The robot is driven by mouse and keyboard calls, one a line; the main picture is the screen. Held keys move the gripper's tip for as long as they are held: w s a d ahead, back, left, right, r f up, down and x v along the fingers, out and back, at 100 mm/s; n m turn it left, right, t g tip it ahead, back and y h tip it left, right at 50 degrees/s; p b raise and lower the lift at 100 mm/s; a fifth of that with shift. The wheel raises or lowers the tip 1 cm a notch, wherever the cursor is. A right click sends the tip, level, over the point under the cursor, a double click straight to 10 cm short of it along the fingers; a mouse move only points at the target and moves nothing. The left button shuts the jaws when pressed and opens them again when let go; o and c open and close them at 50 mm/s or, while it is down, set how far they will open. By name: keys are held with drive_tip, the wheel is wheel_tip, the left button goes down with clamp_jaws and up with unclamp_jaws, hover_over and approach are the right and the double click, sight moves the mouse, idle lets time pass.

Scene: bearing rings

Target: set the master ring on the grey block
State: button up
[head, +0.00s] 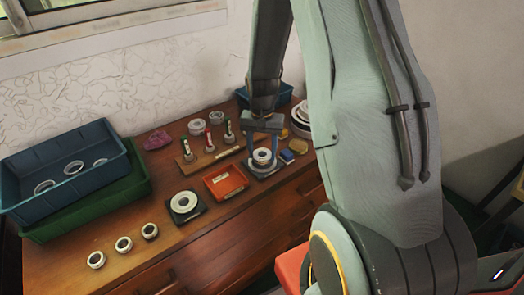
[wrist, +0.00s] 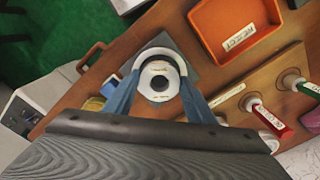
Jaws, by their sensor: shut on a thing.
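The master ring (head: 262,157), a pale ring with a dark bore, is between the fingers of my gripper (head: 264,146). In the wrist view the ring (wrist: 160,70) has small print on its face, and the blue fingers of my gripper (wrist: 159,88) close on it from both sides. The grey block (head: 270,173) is directly under the ring in the head view. In the wrist view part of the block (wrist: 188,58) shows behind the ring. The ring looks roughly level. I cannot tell whether its underside touches the block.
An orange reject tray (head: 225,182) lies left of the block. A dark plate with a ring (head: 184,204) is farther left. A pegged board (head: 205,158) stands behind. Stacked blue (head: 65,170) and green bins, and several loose rings (head: 124,244), are at left.

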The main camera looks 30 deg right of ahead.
drive_tip(key=shift+f+b, duration=0.45)
drive_tip(key=shift+f, duration=0.5)
drive_tip(key=o, duration=1.5)
drive_tip(key=shift+r+b, duration=0.85)
drive_tip(key=shift+r, duration=3.1)
drive_tip(key=shift+s, duration=0.1)
